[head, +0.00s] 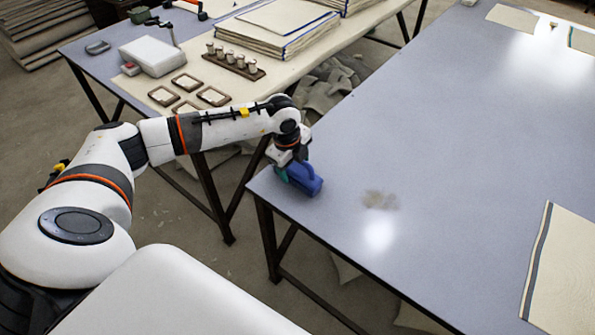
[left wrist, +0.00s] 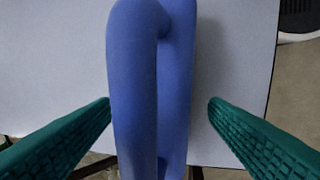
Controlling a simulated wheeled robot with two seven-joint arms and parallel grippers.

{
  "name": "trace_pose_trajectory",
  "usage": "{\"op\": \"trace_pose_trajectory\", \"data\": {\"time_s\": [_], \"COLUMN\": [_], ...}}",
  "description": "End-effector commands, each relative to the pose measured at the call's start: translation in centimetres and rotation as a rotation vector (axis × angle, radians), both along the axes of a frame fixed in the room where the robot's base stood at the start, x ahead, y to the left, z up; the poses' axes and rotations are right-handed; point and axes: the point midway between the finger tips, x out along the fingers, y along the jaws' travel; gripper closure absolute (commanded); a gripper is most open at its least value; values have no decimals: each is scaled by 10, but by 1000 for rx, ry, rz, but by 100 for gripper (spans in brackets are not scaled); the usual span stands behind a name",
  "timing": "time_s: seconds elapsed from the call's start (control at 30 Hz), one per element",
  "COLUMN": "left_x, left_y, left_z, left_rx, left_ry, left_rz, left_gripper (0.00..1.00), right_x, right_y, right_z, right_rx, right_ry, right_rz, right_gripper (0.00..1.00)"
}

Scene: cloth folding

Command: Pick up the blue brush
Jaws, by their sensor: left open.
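The blue brush (head: 305,179) is at the near left corner of the grey-blue table (head: 420,130). In the left wrist view the blue brush (left wrist: 140,80) stands large in the middle, its handle running up and down the picture. My left gripper (head: 290,172) is right at the brush, partly hiding it. In the left wrist view its green ridged fingers (left wrist: 160,135) are apart, one on each side of the brush, with a gap on both sides. The brush's bristles cannot be made out. My right gripper is not in view.
A second table at the upper left holds a cloth stack (head: 275,35), a white box (head: 150,55), small frames (head: 185,82) and a rack of metal pieces (head: 235,62). A brown stain (head: 380,200) and a folded cloth (head: 562,275) lie on the grey-blue table, otherwise mostly clear.

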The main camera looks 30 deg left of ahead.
Motion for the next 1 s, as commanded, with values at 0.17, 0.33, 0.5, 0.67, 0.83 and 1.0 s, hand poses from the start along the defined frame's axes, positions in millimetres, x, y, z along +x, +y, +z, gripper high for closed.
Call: {"op": "trace_pose_trajectory", "data": {"time_s": [0.17, 0.33, 0.5, 0.67, 0.83, 1.0], "left_x": [0, 0, 0, 1, 1, 2], "left_y": [0, 0, 0, 0, 0, 1], "left_z": [-1, -1, -1, 0, 5, 33], "left_rx": [1, 0, 0, 0, -1, 0], "left_ry": [-1, -1, -1, -2, -4, -7], "left_rz": [0, 0, 0, 0, 0, -1], "left_gripper": [31, 49, 77, 83, 83, 83], "right_x": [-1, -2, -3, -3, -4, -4], "right_y": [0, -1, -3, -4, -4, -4], "right_z": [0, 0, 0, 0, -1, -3], "right_rx": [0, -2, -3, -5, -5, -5], "right_ry": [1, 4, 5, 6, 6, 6], "right_rz": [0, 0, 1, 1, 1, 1], "right_gripper": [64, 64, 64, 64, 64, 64]}}
